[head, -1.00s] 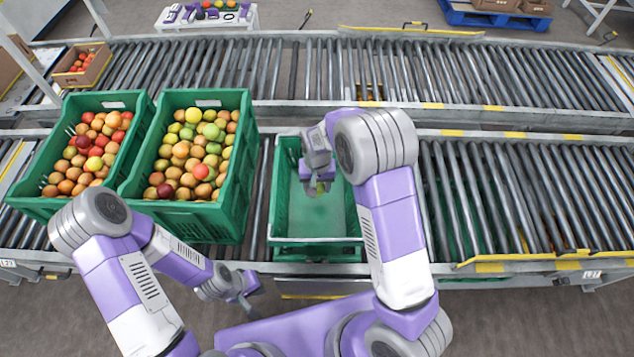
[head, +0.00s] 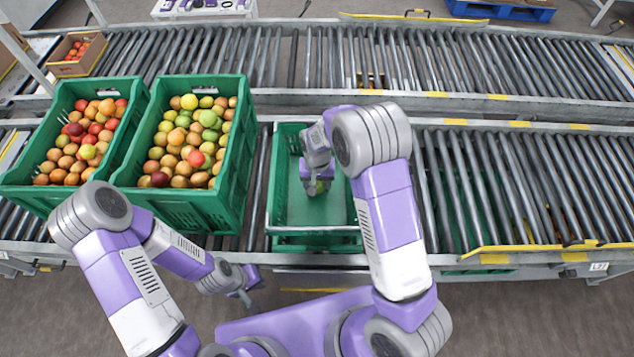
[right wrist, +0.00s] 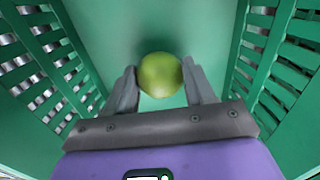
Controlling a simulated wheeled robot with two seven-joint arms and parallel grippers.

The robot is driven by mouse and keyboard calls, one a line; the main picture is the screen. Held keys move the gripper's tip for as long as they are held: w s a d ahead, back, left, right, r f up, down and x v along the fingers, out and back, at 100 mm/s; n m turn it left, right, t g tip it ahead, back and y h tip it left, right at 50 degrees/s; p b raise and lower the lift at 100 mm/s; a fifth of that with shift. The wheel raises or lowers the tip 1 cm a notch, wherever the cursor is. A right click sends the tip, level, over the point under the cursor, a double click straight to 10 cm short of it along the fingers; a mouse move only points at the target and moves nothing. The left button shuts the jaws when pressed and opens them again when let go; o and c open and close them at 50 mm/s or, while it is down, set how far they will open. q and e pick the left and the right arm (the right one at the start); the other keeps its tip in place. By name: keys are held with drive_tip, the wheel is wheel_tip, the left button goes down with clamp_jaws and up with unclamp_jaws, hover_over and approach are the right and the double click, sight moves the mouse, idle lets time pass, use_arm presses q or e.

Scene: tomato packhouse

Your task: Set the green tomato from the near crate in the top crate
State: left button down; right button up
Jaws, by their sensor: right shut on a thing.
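A green tomato (right wrist: 160,75) is between the two fingers of my right gripper (right wrist: 161,88), which is shut on it. In the head view the tomato (head: 316,187) shows partly under my right gripper (head: 315,183), inside a green crate (head: 279,185) that looks otherwise empty. This crate seems stacked on another green crate (head: 318,243). In the right wrist view the tomato is close over the crate floor (right wrist: 115,20); I cannot tell if it touches. My left gripper (head: 246,297) hangs empty in front of the conveyor, its jaw opening unclear.
Two green crates full of mixed tomatoes stand to the left: one (head: 240,135) beside the stack, another (head: 35,165) further left. A cardboard box (head: 85,62) with red fruit is at the back left. Rollers (head: 520,185) to the right are clear.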

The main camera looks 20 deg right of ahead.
drive_tip(key=shift+f+b, duration=0.35)
drive_tip(key=shift+f, duration=0.25)
idle(0.5)
drive_tip(key=o, duration=0.8)
drive_tip(key=c, duration=0.3)
drive_tip(key=shift+r, duration=0.1)
drive_tip(key=shift+r+p, duration=2.8)
drive_tip(key=shift+r, duration=0.6)
drive_tip(key=shift+r, duration=0.1)
